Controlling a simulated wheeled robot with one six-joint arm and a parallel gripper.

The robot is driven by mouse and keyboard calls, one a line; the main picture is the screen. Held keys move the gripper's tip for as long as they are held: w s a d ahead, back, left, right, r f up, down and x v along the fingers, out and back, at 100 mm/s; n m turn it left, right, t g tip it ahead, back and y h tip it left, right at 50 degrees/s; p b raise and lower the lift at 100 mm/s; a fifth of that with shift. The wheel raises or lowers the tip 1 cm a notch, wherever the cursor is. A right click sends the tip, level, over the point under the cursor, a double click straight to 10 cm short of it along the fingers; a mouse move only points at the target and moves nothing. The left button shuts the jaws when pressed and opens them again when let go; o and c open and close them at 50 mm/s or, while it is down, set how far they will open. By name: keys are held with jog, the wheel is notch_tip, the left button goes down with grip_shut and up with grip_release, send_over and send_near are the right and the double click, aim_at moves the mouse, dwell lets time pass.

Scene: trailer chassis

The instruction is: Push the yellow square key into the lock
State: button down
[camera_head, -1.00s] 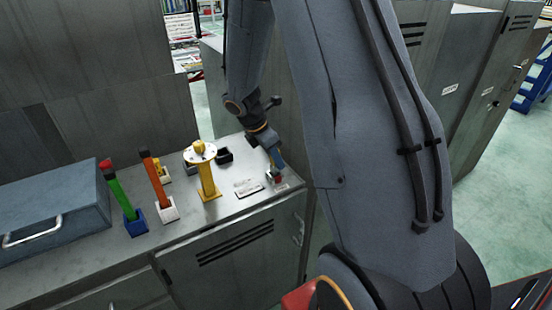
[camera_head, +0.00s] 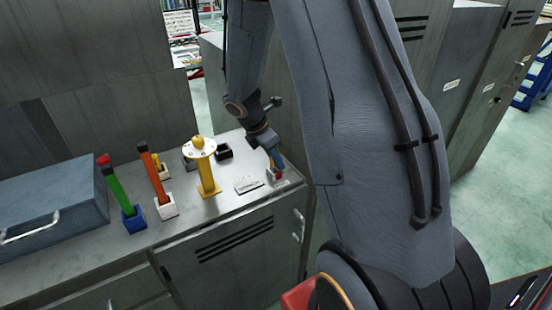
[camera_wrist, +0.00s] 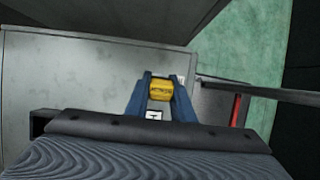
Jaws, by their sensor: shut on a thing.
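My gripper (camera_head: 276,168) is low over the right end of the metal counter, fingers pointing down. In the wrist view its blue fingers (camera_wrist: 160,95) are shut on the yellow key (camera_wrist: 161,88), whose yellow end shows between them. A small white piece with a dark mark (camera_wrist: 154,114) shows between the fingers, below the key in the picture. In the head view the key is mostly hidden by my gripper. A small grey block with red on it (camera_head: 279,181) sits at the fingertips. I cannot tell whether it is the lock, or whether the key touches it.
A yellow stand with a round white top (camera_head: 207,178) is left of my gripper, with a white label plate (camera_head: 248,185) between. A black open box (camera_head: 224,152) lies behind. Green (camera_head: 123,195) and orange (camera_head: 155,175) sticks stand in holders near a blue-grey case (camera_head: 50,207).

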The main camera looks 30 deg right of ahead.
jog(key=shift+f, duration=0.35)
jog(key=c, duration=1.5)
grip_release()
jog(key=shift+o, duration=0.2)
jog(key=shift+r, duration=0.1)
jog(key=b+v, duration=0.2)
jog(key=v, duration=0.5)
jog(key=shift+r, duration=0.35)
jog(key=shift+a, duration=0.15)
